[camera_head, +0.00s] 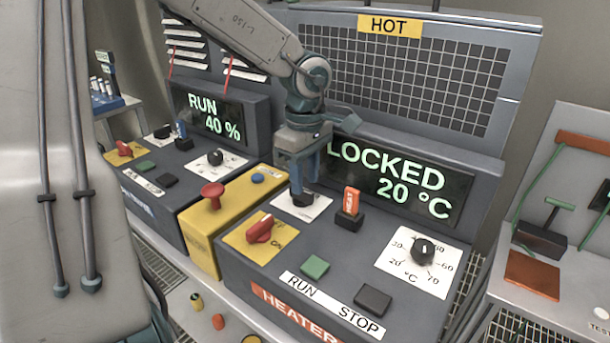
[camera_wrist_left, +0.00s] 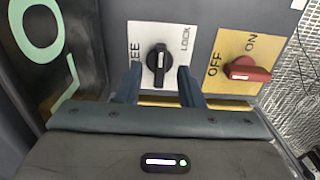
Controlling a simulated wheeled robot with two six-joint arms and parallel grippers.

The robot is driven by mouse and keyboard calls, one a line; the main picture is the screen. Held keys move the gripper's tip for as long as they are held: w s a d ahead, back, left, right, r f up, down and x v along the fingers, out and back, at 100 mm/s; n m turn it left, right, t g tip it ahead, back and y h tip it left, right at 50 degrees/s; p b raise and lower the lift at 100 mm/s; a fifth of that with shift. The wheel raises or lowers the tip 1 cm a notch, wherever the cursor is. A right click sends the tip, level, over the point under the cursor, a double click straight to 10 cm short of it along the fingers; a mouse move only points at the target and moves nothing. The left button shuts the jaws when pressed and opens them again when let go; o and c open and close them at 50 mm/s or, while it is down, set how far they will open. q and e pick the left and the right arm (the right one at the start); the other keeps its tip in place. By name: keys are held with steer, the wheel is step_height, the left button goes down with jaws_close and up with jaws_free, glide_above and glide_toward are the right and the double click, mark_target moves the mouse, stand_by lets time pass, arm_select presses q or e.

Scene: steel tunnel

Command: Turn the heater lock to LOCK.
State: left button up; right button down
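The heater lock is a black knob (camera_wrist_left: 159,64) on a white plate (camera_wrist_left: 143,33), with LOCK printed on the right and a partly cut-off label ending in "EE" on the left in the left wrist view. The knob's handle runs up and down there, between the two labels. My left gripper (camera_wrist_left: 159,78) is open, with one finger on each side of the knob and small gaps visible. In the head view, my left gripper (camera_head: 303,190) points down over the lock plate (camera_head: 316,209) and mostly hides the knob. The heater display (camera_head: 395,182) reads LOCKED, 20 °C. My right gripper is not in view.
A red OFF/ON switch (camera_head: 261,230) sits beside the lock. An orange-topped rocker (camera_head: 351,203), a temperature dial (camera_head: 423,250), a green RUN button (camera_head: 315,267) and a dark STOP button (camera_head: 372,300) share the panel. A red mushroom button (camera_head: 212,194) stands on the yellow box.

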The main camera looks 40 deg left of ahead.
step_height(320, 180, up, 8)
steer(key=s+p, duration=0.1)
steer(key=p, duration=0.6)
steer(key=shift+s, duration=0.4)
